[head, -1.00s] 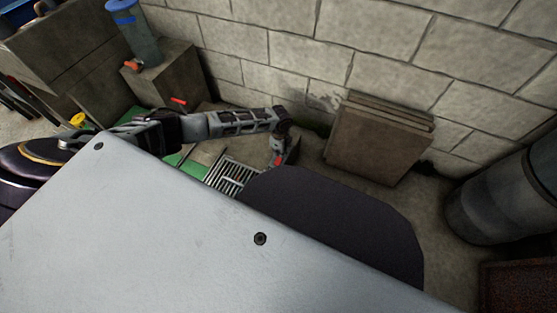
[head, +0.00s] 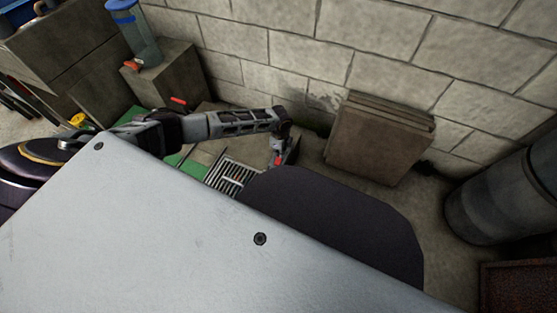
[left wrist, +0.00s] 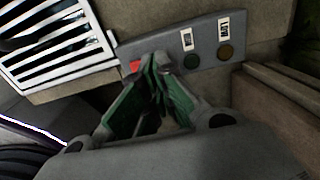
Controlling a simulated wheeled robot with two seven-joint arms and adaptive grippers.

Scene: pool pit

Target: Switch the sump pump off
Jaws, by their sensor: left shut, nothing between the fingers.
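A grey control box (left wrist: 208,38) shows in the left wrist view. It has a green button (left wrist: 191,62) and a dull amber button (left wrist: 226,52), each with a small white label above it. A red part (left wrist: 135,66) shows at the box's left end, partly hidden by my fingers. My left gripper (left wrist: 153,62) is shut and empty, its green fingertips over the box between the red part and the green button. I cannot tell whether they touch it. In the head view a red spot (head: 278,160) shows at the end of my left arm. My right gripper is not in view.
A white slatted grate (head: 232,175) lies beside the box. Brown slabs (head: 378,140) lean on the block wall (head: 300,45). A dark cylinder (head: 495,205) stands at the right. A blue-capped clear container (head: 138,35) stands on a block at the left.

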